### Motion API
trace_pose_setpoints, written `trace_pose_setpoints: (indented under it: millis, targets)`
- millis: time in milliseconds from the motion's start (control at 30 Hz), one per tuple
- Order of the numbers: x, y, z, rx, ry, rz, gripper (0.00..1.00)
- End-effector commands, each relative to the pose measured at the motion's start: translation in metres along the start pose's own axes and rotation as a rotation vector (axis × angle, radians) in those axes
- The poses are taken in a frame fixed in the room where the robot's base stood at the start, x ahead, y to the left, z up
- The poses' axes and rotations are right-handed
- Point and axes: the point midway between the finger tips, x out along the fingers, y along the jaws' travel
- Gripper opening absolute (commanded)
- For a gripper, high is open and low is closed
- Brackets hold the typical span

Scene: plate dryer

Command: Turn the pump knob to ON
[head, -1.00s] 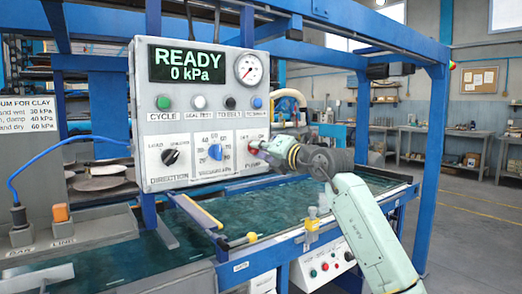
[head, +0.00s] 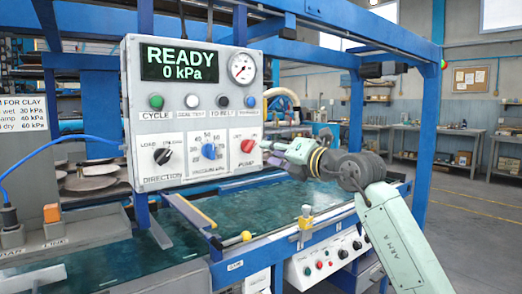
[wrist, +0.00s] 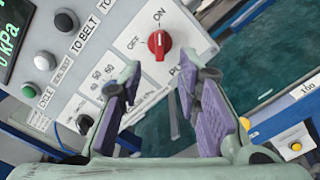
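The red pump knob (head: 247,146) sits at the lower right of the control panel, above the PUMP label. It also shows in the wrist view (wrist: 159,44), uncovered, with OFF and ON printed around it. Its white mark appears to point toward ON. My gripper (head: 275,147) is just right of the panel, apart from the knob. In the wrist view my gripper (wrist: 163,82) is open, its purple-padded fingers spread with nothing between them, and the knob lies beyond the tips.
The panel (head: 130,110) also has a black direction knob (head: 162,156), a blue vacuum knob (head: 208,151) and a row of buttons. Its display (head: 180,62) reads READY, 0 kPa. Blue frame posts stand around it, with a teal bed (head: 200,235) below.

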Motion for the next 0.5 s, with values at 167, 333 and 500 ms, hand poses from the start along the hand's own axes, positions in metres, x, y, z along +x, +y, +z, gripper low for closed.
trace_pose_setpoints:
  millis: [167,333,500]
  targets:
    - [-0.028,0.0,0.0,-0.001,-0.002,0.001,0.31]
    - [-0.037,0.0,0.0,0.0,0.0,0.0,0.31]
    - [-0.038,0.001,0.0,0.0,0.0,0.001,0.31]
